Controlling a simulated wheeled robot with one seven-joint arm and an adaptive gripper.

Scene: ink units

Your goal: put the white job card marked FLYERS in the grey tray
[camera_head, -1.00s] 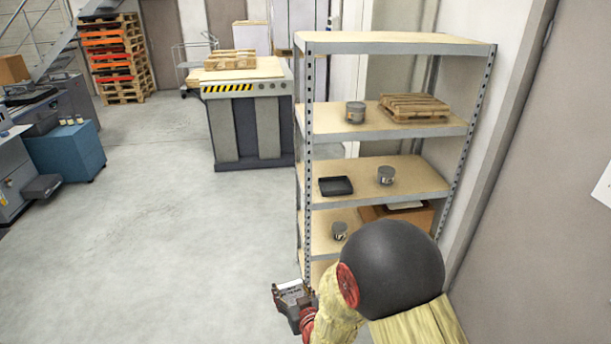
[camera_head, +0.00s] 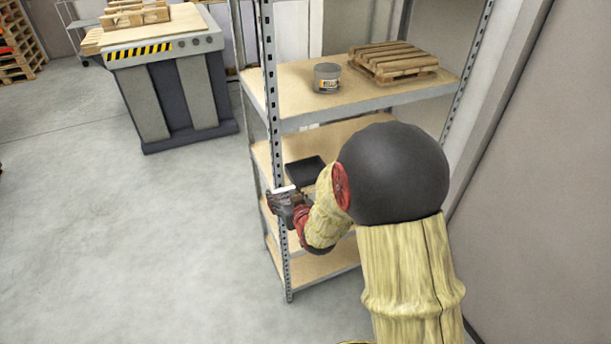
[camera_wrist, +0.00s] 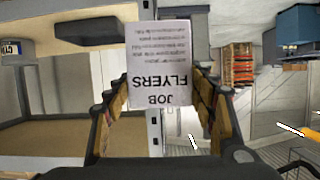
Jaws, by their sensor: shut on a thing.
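My gripper (camera_head: 284,196) is shut on the white job card (camera_wrist: 157,65), whose words JOB FLYERS read upside down in the wrist view. The card's white edge also shows in the head view (camera_head: 285,188). The gripper is beside the shelf unit's near left post, at about the height of the tray's shelf in the picture. The dark grey tray (camera_head: 304,171) lies on that shelf, to the right of and behind the gripper. My arm hides part of the shelf. A dark shape that looks like the tray (camera_wrist: 88,30) shows upper left in the wrist view.
The metal shelf post (camera_head: 270,100) stands close to my gripper. The shelf above (camera_head: 300,100) carries a grey ink can (camera_head: 326,78) and a small pallet (camera_head: 394,62). Open floor lies left.

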